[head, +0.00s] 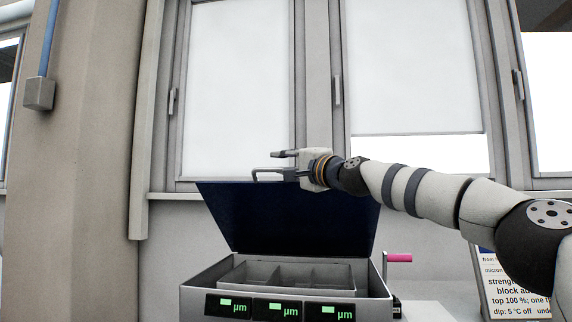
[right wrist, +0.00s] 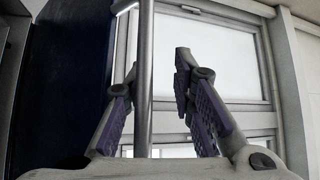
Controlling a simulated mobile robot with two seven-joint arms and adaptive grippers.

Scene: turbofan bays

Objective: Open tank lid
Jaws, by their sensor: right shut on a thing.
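The tank (head: 190,302) is a grey metal box at the bottom of the head view. Its dark blue lid (head: 285,222) stands raised and tilted up at the back, so the inside shows. A grey bar handle (head: 262,171) sits at the lid's upper edge. My right gripper (head: 284,156) is at that handle, shut on it. In the right wrist view the handle bar (right wrist: 145,70) runs between the two purple-padded fingers of my right gripper (right wrist: 156,70), with the lid (right wrist: 65,80) at the left. My left gripper is not in view.
A grey divided tray (head: 250,275) sits inside the tank. Several green-lit displays (head: 275,308) line its front. A pink-handled crank (head: 398,257) is on its right side. A text sign (head: 510,285) stands at far right. Windows (head: 237,90) and a wall are behind.

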